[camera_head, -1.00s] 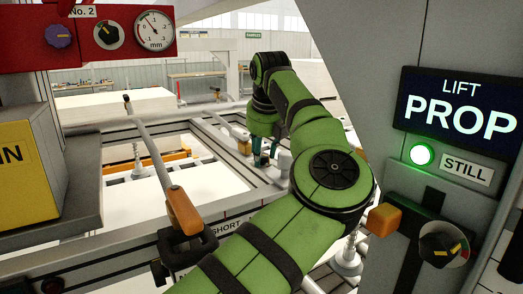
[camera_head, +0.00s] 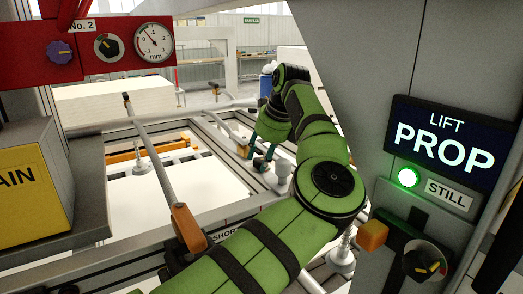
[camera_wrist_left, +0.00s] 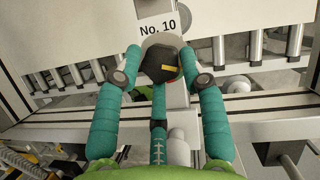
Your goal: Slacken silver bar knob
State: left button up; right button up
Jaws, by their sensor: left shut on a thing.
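My left gripper (camera_head: 262,160) is at the silver frame bar beyond the lift column in the head view. In the left wrist view, its teal fingers (camera_wrist_left: 160,75) are shut on a dark faceted knob (camera_wrist_left: 161,66) with a yellow mark. The knob sits at the silver bar (camera_wrist_left: 258,103), just below a "No. 10" label (camera_wrist_left: 157,28). A pale round part shows behind the knob. In the head view the knob is too small and hidden to make out. My right gripper is not in view.
A "LIFT PROP" display (camera_head: 449,143) with a green lamp (camera_head: 408,177) and a dark selector knob (camera_head: 425,262) is at right. A red gauge panel (camera_head: 105,48) is at upper left. A lever with an orange grip (camera_head: 188,228) stands near my left arm.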

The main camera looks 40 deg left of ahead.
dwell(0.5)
pick_arm(q)
jog(key=o, duration=1.1)
jog(key=shift+w, duration=0.1)
